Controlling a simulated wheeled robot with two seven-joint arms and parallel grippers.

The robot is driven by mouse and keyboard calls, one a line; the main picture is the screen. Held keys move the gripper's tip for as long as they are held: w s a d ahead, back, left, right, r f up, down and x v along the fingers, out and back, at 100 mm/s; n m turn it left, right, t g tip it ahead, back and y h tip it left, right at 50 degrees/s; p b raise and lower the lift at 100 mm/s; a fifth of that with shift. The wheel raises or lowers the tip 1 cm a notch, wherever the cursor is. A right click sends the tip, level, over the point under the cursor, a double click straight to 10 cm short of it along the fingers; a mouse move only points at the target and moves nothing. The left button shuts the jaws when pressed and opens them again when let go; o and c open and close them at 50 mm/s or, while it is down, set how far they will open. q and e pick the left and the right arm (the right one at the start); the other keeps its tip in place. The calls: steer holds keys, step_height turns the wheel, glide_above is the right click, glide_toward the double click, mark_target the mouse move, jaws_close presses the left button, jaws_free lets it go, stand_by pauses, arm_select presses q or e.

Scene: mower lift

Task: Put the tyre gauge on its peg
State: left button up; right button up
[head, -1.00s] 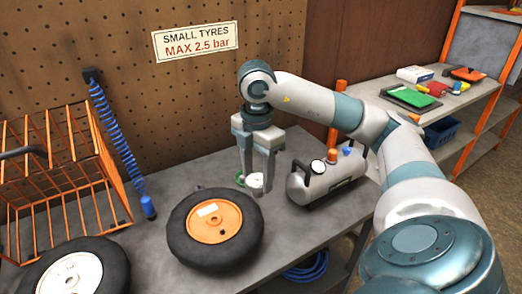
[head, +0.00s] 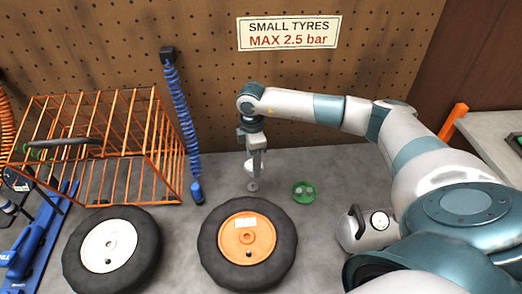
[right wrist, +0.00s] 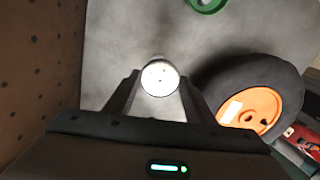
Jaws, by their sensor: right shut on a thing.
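The tyre gauge shows in the right wrist view as a round white dial (right wrist: 160,78) between my two fingers. My right gripper (right wrist: 158,90) is shut on it. In the head view the right gripper (head: 256,172) points down behind the orange-hubbed wheel, with the pale gauge (head: 250,167) partly hidden at its fingers. A small grey round part shows just below the fingers, close to the bench top; I cannot tell whether it touches. I cannot make out the gauge's peg in either view. My left gripper is in neither view.
A green dish (head: 304,191) with small pieces lies on the bench. The orange-hubbed wheel (head: 247,246) and white-hubbed wheel (head: 112,250) lie in front. A blue coiled hose (head: 180,110) hangs beside the orange wire rack (head: 150,190). An air tank (head: 366,230) stands right.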

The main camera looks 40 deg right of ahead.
steer(key=shift+w+f, duration=0.1)
steer(key=shift+w, duration=0.15)
steer(key=shift+w+a, duration=0.1)
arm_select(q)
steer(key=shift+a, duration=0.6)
arm_select(e)
steer(key=shift+a, duration=0.15)
steer(key=shift+f+b, duration=0.8)
steer(key=shift+f, duration=0.35)
steer(key=shift+f+b, duration=0.95)
steer(key=shift+f, duration=0.75)
arm_select(q)
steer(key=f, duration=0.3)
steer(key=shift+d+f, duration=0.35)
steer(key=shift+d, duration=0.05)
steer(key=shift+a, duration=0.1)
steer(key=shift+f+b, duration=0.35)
steer(key=shift+b, duration=0.2)
arm_select(e)
steer(key=shift+f, duration=0.65)
